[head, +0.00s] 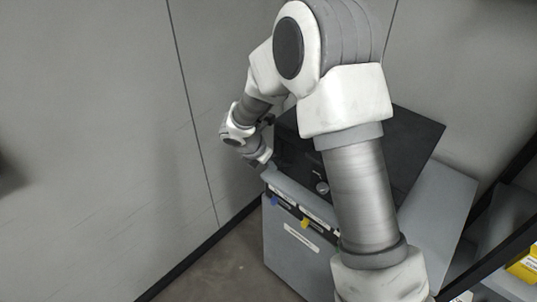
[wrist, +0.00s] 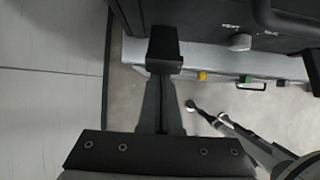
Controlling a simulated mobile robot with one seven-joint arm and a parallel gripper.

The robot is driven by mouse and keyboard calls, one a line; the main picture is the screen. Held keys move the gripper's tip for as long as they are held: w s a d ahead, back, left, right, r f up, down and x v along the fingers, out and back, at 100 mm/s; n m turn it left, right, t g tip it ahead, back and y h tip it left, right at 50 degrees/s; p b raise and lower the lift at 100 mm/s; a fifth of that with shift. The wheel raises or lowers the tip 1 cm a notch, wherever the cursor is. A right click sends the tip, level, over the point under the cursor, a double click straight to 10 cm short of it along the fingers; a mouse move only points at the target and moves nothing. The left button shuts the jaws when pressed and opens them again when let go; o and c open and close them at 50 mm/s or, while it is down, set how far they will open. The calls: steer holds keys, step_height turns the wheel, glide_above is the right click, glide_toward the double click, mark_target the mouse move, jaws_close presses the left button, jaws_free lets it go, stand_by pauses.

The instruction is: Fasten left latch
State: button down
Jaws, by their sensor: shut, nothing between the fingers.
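A black case (head: 400,140) sits on the grey cabinet, partly hidden behind my arm. Its dark front also shows along the top of the wrist view (wrist: 200,14), with small white markings and a grey rounded knob-like part (wrist: 240,42). A similar round grey part (head: 322,188) shows in the head view. I cannot tell which part is the left latch; it may be hidden by my fingers. My gripper (head: 266,158) is at the left end of the case's front. In the wrist view my gripper (wrist: 164,52) is shut and empty, its tip close to the case's edge; contact cannot be told.
The grey cabinet (head: 290,245) carries a blue tag (head: 275,200) and a yellow tag (head: 305,222) on its front. A plain grey wall (head: 100,120) stands close on the left. A dark shelf frame with a yellow item (head: 524,266) is at the right. Floor in front is clear.

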mark_target(279, 159)
steer(key=shift+w+d+r+g+y+p, duration=0.2)
steer(key=shift+r+g+y+p, duration=0.2)
steer(key=shift+p, duration=0.9)
steer(key=shift+w+d+r+g+y+p, duration=0.3)
steer(key=shift+r+p, duration=0.2)
steer(key=shift+p, duration=0.8)
steer(key=shift+w+d+r+g+y+p, duration=0.15)
steer(key=shift+r+g+y+p, duration=0.3)
steer(key=shift+p, duration=0.85)
steer(key=shift+w+d+r+p, duration=0.35)
steer(key=shift+w+d+p, duration=0.1)
steer(key=shift+p, duration=0.65)
steer(key=shift+w+d+r, duration=0.2)
steer(key=shift+w+d, duration=0.2)
steer(key=shift+d, duration=0.05)
steer(key=shift+f, duration=0.1)
steer(key=shift+a, duration=0.1)
steer(key=shift+p+v, duration=0.75)
steer(key=shift+v, duration=0.1)
steer(key=shift+w, duration=0.1)
